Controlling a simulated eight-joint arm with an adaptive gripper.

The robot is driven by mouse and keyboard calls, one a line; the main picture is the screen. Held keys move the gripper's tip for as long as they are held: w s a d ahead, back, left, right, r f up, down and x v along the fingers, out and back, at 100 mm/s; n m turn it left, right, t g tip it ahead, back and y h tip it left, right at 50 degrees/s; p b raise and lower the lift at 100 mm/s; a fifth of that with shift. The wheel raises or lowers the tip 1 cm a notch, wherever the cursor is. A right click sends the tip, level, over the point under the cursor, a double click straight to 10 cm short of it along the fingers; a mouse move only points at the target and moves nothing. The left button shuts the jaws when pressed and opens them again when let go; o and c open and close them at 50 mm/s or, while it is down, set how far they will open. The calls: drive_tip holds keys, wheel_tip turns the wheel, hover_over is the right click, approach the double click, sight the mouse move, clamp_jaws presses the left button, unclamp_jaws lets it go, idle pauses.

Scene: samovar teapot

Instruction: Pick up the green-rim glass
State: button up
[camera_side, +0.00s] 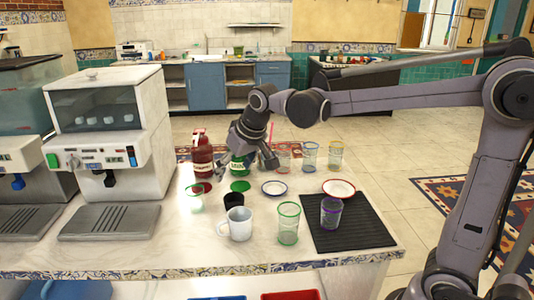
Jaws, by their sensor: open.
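A clear glass with a green rim (288,224) stands upright on the pale counter, just left of the black ribbed mat. A second clear glass with a greenish tint (195,199) stands farther left; its rim is too small to judge. My gripper (246,168) is open, pointing down at the back of the counter, behind and left of the green-rim glass and well apart from it. It overlaps a green bottle (239,163) in the view; I cannot tell whether they touch. Nothing shows held in it.
A purple-tinted glass (331,212) stands on the black mat (360,232). A red bottle (202,160), saucers (274,188) and several glasses (309,157) are behind. Drink dispensers (110,140) fill the left.

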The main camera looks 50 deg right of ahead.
drive_tip(key=w+f, duration=0.2)
drive_tip(key=w, duration=0.6)
drive_tip(key=m+g, duration=0.1)
hover_over(194, 197)
drive_tip(key=d, duration=0.1)
drive_tip(key=shift+h, duration=0.3)
drive_tip(key=f, duration=0.5)
drive_tip(key=shift+s+d+f, duration=0.1)
drive_tip(key=shift+s+f, duration=0.05)
drive_tip(key=shift+s, duration=0.2)
drive_tip(key=x, duration=0.5)
drive_tip(key=shift+x, duration=3.15)
drive_tip(key=shift+s, duration=0.15)
drive_tip(key=shift+c, duration=0.4)
drive_tip(key=c, duration=1.2)
